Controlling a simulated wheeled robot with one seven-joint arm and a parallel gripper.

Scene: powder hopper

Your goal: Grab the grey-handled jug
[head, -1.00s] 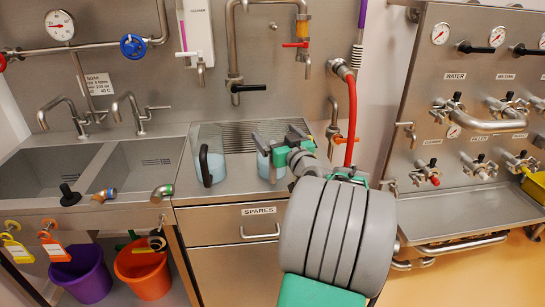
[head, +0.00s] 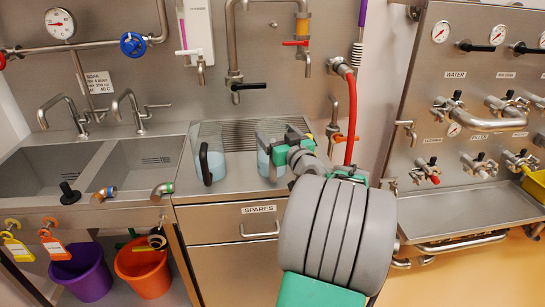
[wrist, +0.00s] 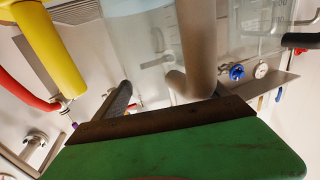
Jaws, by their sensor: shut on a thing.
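The grey-handled jug (head: 263,160) is clear, with pale blue liquid low inside. It is at the right part of the steel drainer top in the head view, partly hidden by my gripper. My gripper (head: 278,150) reaches it from the right and is shut on its handle. In the wrist view the thick grey handle (wrist: 198,45) rises beside the clear jug wall (wrist: 140,40), above the green gripper body. The fingertips' contact is hidden there. A second clear jug with a black handle (head: 204,160) stands to the left, apart from my gripper.
A wall tap (head: 236,75) with a black lever and a red-levered outlet (head: 302,45) hang above the jugs. A red hose (head: 351,115) runs down at the right. Two sinks (head: 45,170) lie left; a drawer marked SPARES (head: 255,222) is below.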

